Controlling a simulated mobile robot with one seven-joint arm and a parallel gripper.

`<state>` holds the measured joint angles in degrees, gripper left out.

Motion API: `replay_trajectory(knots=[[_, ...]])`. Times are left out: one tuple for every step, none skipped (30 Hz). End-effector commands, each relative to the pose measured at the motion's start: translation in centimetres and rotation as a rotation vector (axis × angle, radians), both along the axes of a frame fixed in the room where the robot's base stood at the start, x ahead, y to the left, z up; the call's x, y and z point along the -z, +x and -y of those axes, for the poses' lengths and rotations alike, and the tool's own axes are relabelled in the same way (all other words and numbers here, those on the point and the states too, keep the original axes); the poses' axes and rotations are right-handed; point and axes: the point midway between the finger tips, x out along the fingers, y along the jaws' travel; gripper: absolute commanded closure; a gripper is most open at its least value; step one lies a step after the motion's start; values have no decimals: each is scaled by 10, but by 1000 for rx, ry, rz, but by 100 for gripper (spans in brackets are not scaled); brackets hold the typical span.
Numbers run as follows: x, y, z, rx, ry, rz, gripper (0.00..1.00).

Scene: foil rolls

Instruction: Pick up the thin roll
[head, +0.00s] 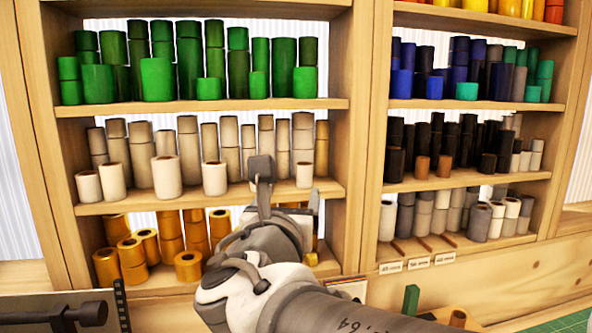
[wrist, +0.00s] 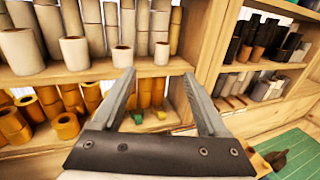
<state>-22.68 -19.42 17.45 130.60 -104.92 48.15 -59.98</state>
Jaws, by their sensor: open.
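Which roll is the thin one is not certain. Cream rolls stand upright on the middle left shelf. A small narrow cream roll (head: 304,175) stands at the front right of that shelf; what looks like the same one shows in the wrist view (wrist: 161,53). Another small cream roll (wrist: 122,56) stands left of it, beyond my left fingertip. My gripper (head: 287,184) is open and empty in front of this shelf. In the wrist view its fingers (wrist: 160,75) point at the shelf edge, below the small rolls. My arm hides part of the shelves in the head view.
Green rolls (head: 155,79) fill the shelf above and gold rolls (head: 132,252) the one below. A wooden upright (head: 367,140) separates the right bay, with blue, black and grey rolls. A green mat (wrist: 295,155) lies at lower right. Shelf edges are close to my fingers.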

Motion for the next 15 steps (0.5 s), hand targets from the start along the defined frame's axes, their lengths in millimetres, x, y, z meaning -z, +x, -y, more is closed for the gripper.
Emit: replay_trajectory(knots=[[-1,4,0,-1,-3,0,24],[-1,7,0,0,-3,0,24],[-1,13,1,0,-3,-1,24],[0,18,2,1,-3,-1,24],[0,24,3,1,-5,-2,24],[0,32,4,2,-3,-3,24],[-1,38,5,1,-3,-2,24],[0,44,5,1,-3,-3,24],[0,52,7,3,-3,-3,24],[-1,58,8,3,-3,-2,24],[-1,63,9,3,-2,-2,24],[0,71,9,2,-3,-3,24],[0,77,11,2,-2,-3,24],[-1,82,11,2,-2,-3,24],[-1,89,12,1,-1,-3,24]])
